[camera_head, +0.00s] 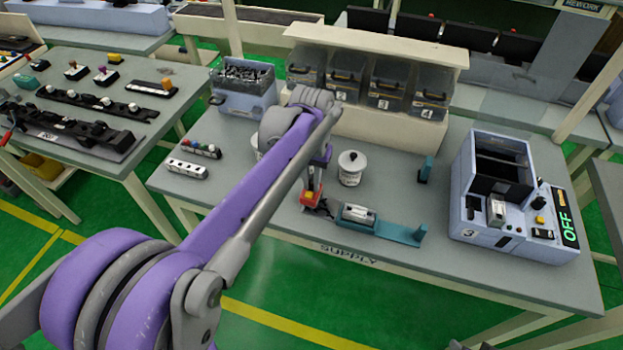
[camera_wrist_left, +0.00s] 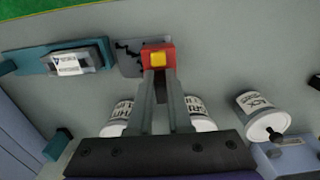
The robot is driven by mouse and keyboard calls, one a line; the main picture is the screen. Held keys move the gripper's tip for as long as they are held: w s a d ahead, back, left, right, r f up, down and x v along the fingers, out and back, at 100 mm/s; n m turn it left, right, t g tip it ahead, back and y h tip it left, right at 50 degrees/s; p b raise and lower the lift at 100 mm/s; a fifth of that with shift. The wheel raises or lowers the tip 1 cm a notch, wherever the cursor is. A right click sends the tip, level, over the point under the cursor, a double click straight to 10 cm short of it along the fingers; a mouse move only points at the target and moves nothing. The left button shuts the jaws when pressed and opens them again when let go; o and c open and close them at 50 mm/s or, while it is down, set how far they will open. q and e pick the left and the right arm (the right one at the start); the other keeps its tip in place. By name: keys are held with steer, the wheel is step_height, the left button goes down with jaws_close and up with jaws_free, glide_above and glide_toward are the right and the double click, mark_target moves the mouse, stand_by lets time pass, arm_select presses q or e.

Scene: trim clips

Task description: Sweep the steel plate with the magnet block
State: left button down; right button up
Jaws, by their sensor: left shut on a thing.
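The magnet block is red with a yellow top (camera_head: 311,198); it also shows in the left wrist view (camera_wrist_left: 159,54). My left gripper (camera_wrist_left: 160,84) is shut on it, with one finger on each side. In the head view my left gripper (camera_head: 315,183) reaches down to the middle of the supply table. The small grey steel plate (camera_wrist_left: 126,66) lies under and beside the block, with dark clips (camera_wrist_left: 128,48) scattered on it. I cannot tell whether the block touches the plate or whether clips cling to its underside.
A teal fixture (camera_head: 406,234) with a silver labelled block (camera_head: 358,214) lies just right of the plate. A white lidded can (camera_head: 351,168) stands behind. A machine reading OFF (camera_head: 568,228) is at right; numbered bins (camera_head: 385,88) and a grey clip bin (camera_head: 240,102) stand at the back.

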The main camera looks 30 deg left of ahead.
arm_select(q)
steer(key=shift+f+b, duration=0.4)
steer(key=shift+f, duration=0.35)
steer(key=shift+w+d, duration=0.2)
steer(key=shift+d, duration=0.65)
steer(key=shift+w+d, duration=0.2)
steer(key=shift+d, duration=0.7)
steer(key=shift+w+d, duration=0.2)
steer(key=shift+d, duration=0.65)
steer(key=shift+a+r+p, duration=0.1)
steer(key=shift+r+p, duration=1.35)
steer(key=shift+r, duration=1)
steer(key=shift+s+f, duration=0.1)
